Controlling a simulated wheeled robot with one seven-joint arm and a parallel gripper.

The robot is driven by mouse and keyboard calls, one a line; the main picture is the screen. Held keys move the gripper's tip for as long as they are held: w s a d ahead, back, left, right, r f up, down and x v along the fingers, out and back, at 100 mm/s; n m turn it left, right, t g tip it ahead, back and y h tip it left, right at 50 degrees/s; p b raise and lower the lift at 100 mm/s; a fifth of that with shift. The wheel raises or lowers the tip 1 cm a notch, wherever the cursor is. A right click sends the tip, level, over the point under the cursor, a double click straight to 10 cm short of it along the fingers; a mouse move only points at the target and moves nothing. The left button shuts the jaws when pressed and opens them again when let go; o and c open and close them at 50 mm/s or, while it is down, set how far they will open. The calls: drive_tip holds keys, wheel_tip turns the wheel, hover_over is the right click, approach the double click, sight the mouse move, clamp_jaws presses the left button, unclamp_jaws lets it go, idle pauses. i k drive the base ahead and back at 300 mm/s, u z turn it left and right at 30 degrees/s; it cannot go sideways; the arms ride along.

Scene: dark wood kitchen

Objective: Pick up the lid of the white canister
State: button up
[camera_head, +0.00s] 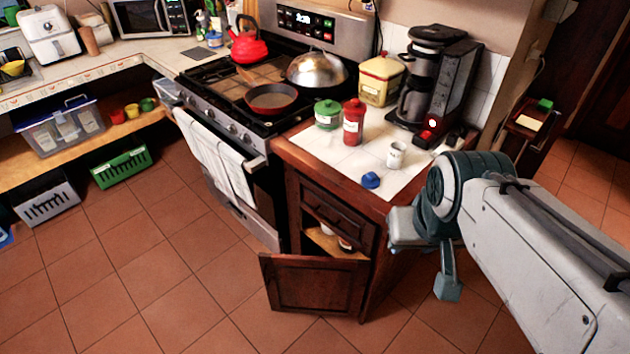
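A small white canister (396,155) stands upright on the white-tiled counter (345,165), in front of the coffee maker. Its top looks pale; I cannot tell whether a lid is on it. A small blue lid-like piece (370,180) lies on the counter in front of it, near the edge. My gripper (426,262) is to the right of the counter's front corner, apart from the canisters. Its fingers are seen at an angle, so their opening is unclear. No held object shows.
A black coffee maker (438,80) and a yellow box (381,80) stand behind the canisters. The stove (215,80) holds a red pan, domed cover and red kettle. A cabinet door (314,285) hangs open below the counter.

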sight(370, 180)
drive_tip(key=u, duration=0.3)
drive_tip(key=i, duration=1)
